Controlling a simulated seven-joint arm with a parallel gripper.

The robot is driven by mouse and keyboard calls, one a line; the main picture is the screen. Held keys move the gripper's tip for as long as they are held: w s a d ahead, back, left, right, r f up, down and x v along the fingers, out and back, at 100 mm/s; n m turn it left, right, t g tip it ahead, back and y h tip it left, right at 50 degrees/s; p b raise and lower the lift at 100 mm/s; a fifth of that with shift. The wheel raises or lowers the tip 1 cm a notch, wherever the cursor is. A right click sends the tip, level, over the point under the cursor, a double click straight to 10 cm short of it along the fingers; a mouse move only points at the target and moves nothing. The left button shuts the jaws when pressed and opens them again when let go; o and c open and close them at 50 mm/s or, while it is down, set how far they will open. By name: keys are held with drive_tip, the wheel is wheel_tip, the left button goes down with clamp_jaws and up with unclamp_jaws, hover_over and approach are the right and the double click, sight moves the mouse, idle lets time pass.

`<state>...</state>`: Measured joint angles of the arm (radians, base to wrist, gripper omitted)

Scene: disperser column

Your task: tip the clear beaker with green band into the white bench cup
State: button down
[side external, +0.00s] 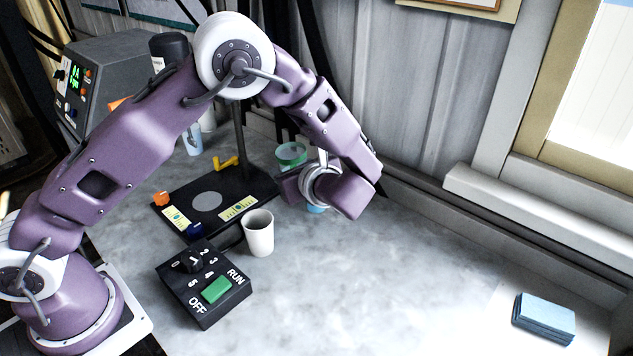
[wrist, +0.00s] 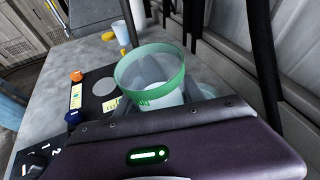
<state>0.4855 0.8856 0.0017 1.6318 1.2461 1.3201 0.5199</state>
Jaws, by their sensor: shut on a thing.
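The clear beaker with a green band (wrist: 150,70) is between my gripper's fingers in the wrist view, its open mouth facing the camera and something pale inside. In the side view the beaker (side external: 291,154) shows near the back of the bench, roughly upright, its lower part hidden by my gripper (side external: 297,180). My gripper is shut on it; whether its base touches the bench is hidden. The white bench cup (side external: 259,232) stands upright and apart, nearer the camera, left of my gripper in the side view. I cannot make it out in the wrist view.
A black stand base (side external: 208,201) with a post is behind the cup. A black control box (side external: 205,285) with a green button sits in front. A pale blue cup (side external: 192,141) stands farther back. Blue folded cloths (side external: 544,318) lie far right. The middle right bench is clear.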

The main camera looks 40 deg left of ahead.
sight(285, 157)
drive_tip(key=f+n+g, duration=0.1)
drive_tip(key=s+a+f+n+g, duration=0.1)
drive_tip(key=n+g, duration=0.1)
drive_tip(key=a+f+n+g+y, duration=0.1)
drive_tip(key=n+g, duration=0.1)
drive_tip(key=shift+s+f, duration=0.2)
drive_tip(key=shift+f, duration=0.05)
drive_tip(key=shift+s+f+n+g, duration=0.15)
drive_tip(key=shift+f+n+g, duration=0.2)
drive_tip(key=shift+n+g, duration=0.25)
drive_tip(key=s+r+n+t+y, duration=0.3)
drive_tip(key=r+n+t+y, duration=0.2)
drive_tip(key=n, duration=1)
drive_tip(key=shift+s+d+r, duration=0.3)
drive_tip(key=shift+s+r, duration=0.1)
drive_tip(key=shift+r, duration=0.45)
drive_tip(key=shift+w, duration=0.1)
drive_tip(key=shift+w+a+r, duration=0.15)
drive_tip(key=shift+w, duration=0.65)
drive_tip(key=shift+w+a+r, duration=0.15)
drive_tip(key=shift+w+r, duration=0.05)
drive_tip(key=shift+w, duration=0.55)
drive_tip(key=shift+w+a+r, duration=0.15)
drive_tip(key=shift+w, duration=0.65)
